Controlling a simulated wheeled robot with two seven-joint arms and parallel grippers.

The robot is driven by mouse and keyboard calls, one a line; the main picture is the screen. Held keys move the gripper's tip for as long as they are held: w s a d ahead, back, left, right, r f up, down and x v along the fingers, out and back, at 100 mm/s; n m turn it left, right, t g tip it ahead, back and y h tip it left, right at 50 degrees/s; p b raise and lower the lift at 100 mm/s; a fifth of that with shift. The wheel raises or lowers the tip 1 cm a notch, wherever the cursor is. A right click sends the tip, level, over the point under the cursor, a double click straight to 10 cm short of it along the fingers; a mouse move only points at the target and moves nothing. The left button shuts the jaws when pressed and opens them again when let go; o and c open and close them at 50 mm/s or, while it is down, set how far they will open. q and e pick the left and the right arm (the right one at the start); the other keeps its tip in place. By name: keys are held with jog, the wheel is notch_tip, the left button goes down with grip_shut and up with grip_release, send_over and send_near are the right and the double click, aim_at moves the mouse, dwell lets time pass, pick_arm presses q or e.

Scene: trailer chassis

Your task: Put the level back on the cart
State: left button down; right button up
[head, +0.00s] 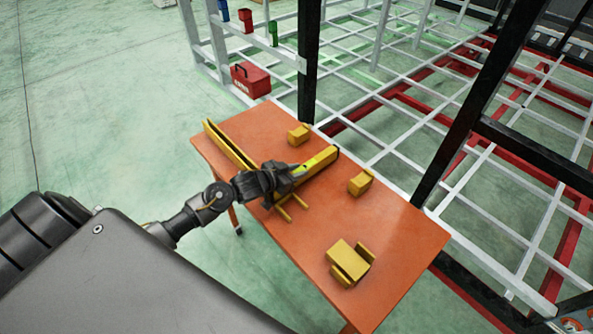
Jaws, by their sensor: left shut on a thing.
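My left gripper (288,176) reaches in from the left and is shut on the level. The gripper hides the level's near part. I cannot tell whether the level touches the cart top or is held just above it. My right gripper is not in view.
A long yellow holder (228,145) lies along the cart's left edge. Yellow blocks (299,134), (360,182) and a larger yellow piece (349,259) sit on the cart. A red toolbox (250,80) and the white trailer frame (400,125) stand behind.

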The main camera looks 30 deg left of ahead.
pick_arm(q)
jog(key=shift+f, duration=0.2)
jog(key=shift+f, duration=0.15)
jog(key=c, duration=1.1)
grip_release()
jog(key=shift+s+a, duration=0.1)
jog(key=shift+s, duration=0.1)
jog(key=b+v, duration=0.1)
jog(key=v, duration=0.9)
jog(key=shift+s+a, duration=0.15)
jog(key=shift+s, duration=0.1)
jog(key=shift+s+a+r, duration=0.15)
jog(key=shift+s+r, duration=0.35)
